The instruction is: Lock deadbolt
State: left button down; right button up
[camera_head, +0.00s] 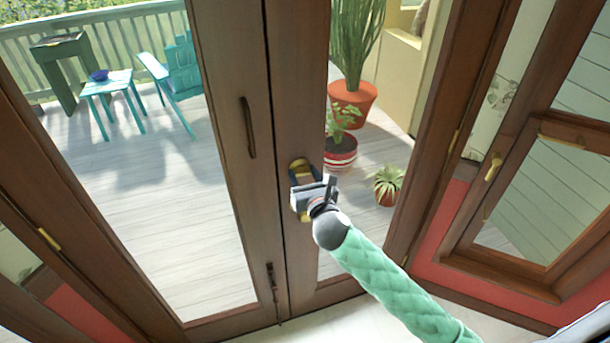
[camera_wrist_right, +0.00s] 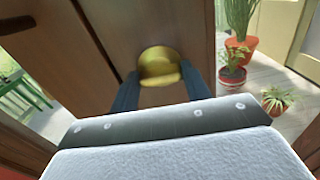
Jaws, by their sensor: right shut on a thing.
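The brass deadbolt (camera_head: 299,165) sits on the right-hand wooden door leaf (camera_head: 300,80), right of the seam between the two leaves. In the right wrist view the round brass deadbolt (camera_wrist_right: 160,67) shows large, with its turn piece partly hidden. My right gripper (camera_head: 306,176) reaches it from below right. Its two dark fingers, also in the right wrist view (camera_wrist_right: 160,90), stand on either side of the brass turn piece and are shut on it. My left gripper is not in the head view.
A dark vertical handle (camera_head: 248,127) is on the left leaf, and a dark bolt (camera_head: 272,290) is low near the seam. Through the glass are potted plants (camera_head: 341,150), a teal chair (camera_head: 178,82) and decking. A wood-framed window (camera_head: 540,200) is at right.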

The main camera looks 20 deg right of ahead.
jog(key=shift+o, duration=0.2)
jog(key=shift+r+m, duration=0.1)
jog(key=shift+m, duration=1)
jog(key=m+p, duration=0.1)
jog(key=m, duration=0.6)
jog(key=shift+m, duration=0.5)
jog(key=m, duration=0.3)
jog(key=shift+d+m, duration=0.1)
jog(key=shift+m, duration=1.5)
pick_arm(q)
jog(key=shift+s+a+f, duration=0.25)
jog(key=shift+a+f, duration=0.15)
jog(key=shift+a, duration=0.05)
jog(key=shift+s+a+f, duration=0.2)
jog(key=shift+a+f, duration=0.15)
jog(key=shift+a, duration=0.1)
pick_arm(e)
jog(key=shift+m, duration=0.6)
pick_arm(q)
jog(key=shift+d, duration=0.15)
